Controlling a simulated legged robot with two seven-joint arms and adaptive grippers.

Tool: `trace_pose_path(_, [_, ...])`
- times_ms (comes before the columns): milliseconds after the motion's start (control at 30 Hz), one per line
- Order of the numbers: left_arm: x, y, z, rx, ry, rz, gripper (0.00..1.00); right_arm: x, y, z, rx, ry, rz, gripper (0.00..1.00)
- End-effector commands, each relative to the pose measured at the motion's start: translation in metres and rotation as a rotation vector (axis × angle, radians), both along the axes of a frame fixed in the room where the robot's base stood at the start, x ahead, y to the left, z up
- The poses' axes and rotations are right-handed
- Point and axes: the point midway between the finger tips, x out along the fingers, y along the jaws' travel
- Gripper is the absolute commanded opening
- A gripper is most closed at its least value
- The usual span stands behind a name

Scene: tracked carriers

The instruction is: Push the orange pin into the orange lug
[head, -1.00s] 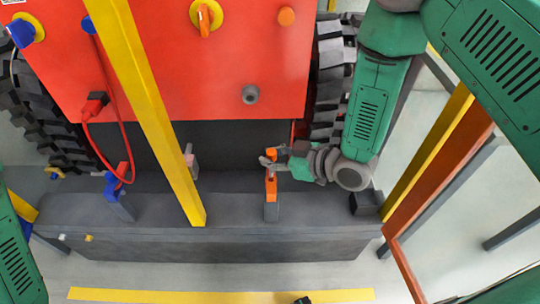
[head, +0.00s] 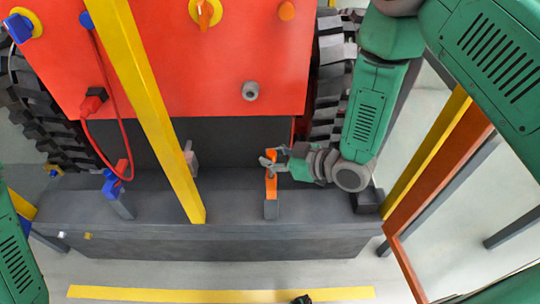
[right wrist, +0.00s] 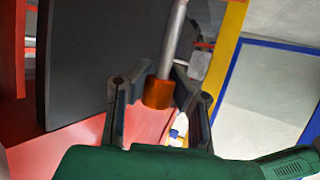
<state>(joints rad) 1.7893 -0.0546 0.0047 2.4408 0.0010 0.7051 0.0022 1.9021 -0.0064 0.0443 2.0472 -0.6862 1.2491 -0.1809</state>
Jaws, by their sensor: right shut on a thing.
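My right gripper (head: 268,160) reaches in from the right and is at the top of the lug. In the right wrist view my right gripper (right wrist: 158,100) is shut around the orange pin. The orange end of the pin (right wrist: 157,93) sits between the fingers, and a grey shaft runs up from it. I cannot tell whether the pin is inside the lug. My left arm shows only at the left edge; its gripper is out of view.
A slanted yellow bar (head: 150,110) crosses left of the lug. A blue lug (head: 112,184) with a red cable stands further left. The red carrier body (head: 215,70) is behind, with a dark tyre (head: 328,85) near my right arm. An orange-brown frame (head: 440,190) stands at the right.

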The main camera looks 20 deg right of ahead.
Motion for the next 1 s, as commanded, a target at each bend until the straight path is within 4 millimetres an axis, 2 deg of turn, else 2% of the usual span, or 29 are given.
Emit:
trace_pose_path(300, [0.0, 0.0, -0.0058, 0.0, 0.0, 0.0, 0.39, 0.0002, 0.0001, -0.0086, 0.001, -0.001, 0.0, 0.0])
trace_pose_path(1000, [0.0, 0.0, -0.0018, 0.0, 0.0, 0.0, 0.39, 0.0001, 0.0002, -0.008, 0.001, -0.001, 0.0, 0.0])
